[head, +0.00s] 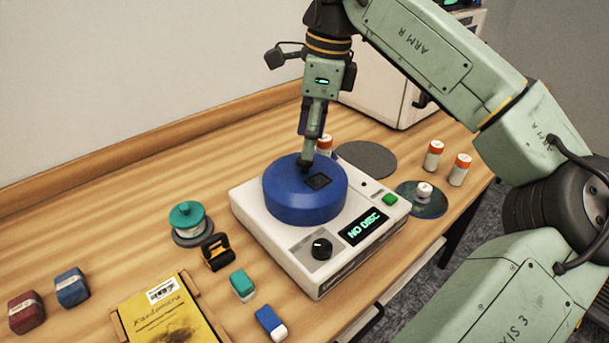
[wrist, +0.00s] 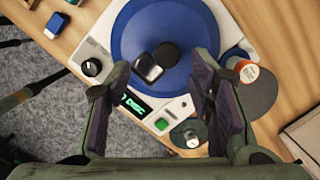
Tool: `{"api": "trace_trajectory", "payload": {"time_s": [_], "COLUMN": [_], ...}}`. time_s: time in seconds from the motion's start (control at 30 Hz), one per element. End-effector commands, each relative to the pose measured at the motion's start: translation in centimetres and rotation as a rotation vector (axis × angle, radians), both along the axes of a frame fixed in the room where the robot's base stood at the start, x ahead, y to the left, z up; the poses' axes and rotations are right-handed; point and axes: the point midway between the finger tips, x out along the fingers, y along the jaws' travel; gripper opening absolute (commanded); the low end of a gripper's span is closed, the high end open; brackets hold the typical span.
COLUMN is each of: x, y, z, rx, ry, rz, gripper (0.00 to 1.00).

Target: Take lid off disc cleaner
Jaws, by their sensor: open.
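The disc cleaner (head: 275,243) is a white box on the wooden table, with a black knob, a green button and a display reading "NO DISC". Its round blue lid (head: 305,204) sits on top, and it also shows in the wrist view (wrist: 140,35). The lid has a small black knob (wrist: 166,55) and a dark square window (wrist: 147,68). My gripper (head: 307,165) is above the lid, close to its knob. In the wrist view my gripper's fingers (wrist: 166,95) are spread wide with nothing between them. Whether a finger touches the lid is unclear.
Right of the cleaner are a disc (head: 432,206) with a white-capped item on it, and orange-white bottles (head: 433,156). A grey round mat (head: 366,158) lies behind. A teal spool (head: 187,217), small blocks (head: 243,285) and a yellow book (head: 165,315) are left and in front.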

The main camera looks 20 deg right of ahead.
Motion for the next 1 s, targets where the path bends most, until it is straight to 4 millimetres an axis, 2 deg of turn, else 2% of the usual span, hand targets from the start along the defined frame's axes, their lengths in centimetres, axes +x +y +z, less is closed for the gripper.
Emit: {"api": "trace_trajectory", "payload": {"time_s": [0.17, 0.3, 0.43, 0.7, 1.0], "x": [0.3, 0.8, 0.9, 1.0, 1.0], "y": [0.0, 0.1, 0.3, 0.4, 0.4], "z": [-1.5, -3.8, -5.3, -5.2, -5.2], "rx": [0.0, 0.001, 0.001, 0.001, 0.001], "ry": [0.001, 0.002, -0.001, -0.001, -0.001], "rz": [0.0, 0.001, 0.001, 0.001, 0.001], "gripper": [0.49, 0.49, 0.49, 0.49, 0.29]}}
